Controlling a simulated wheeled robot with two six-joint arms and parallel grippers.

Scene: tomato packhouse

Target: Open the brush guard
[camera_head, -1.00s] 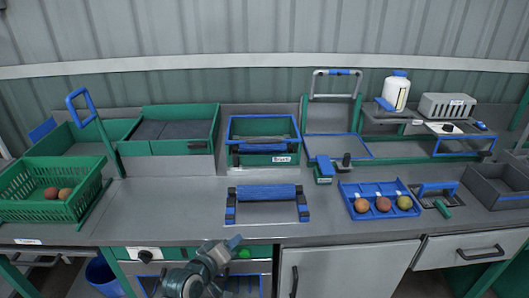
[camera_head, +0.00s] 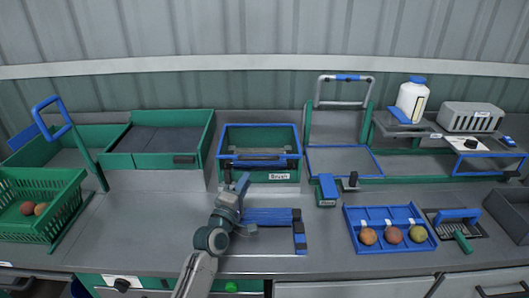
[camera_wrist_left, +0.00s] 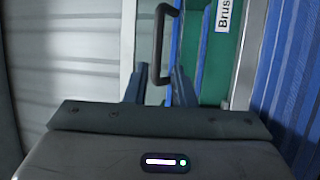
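The brush unit is a green box with a blue rim (camera_head: 259,129) and a "Brush" label (camera_head: 279,176), at the middle back of the bench. A bar with a black handle (camera_head: 255,162) crosses its front. The handle (camera_wrist_left: 158,45) also shows in the left wrist view, beside the green face (camera_wrist_left: 222,60). My left gripper (camera_head: 236,179) is just in front of the box's left part. In the left wrist view its fingers (camera_wrist_left: 159,88) stand apart, with the handle's near end between or just beyond them; contact cannot be told. My right gripper is not in view.
A blue roller (camera_head: 268,216) on the bench is partly hidden by my left arm. A blue tray (camera_head: 384,211) with three tomatoes is to the right. A green crate (camera_head: 65,195) is at left. The bench left of my arm is clear.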

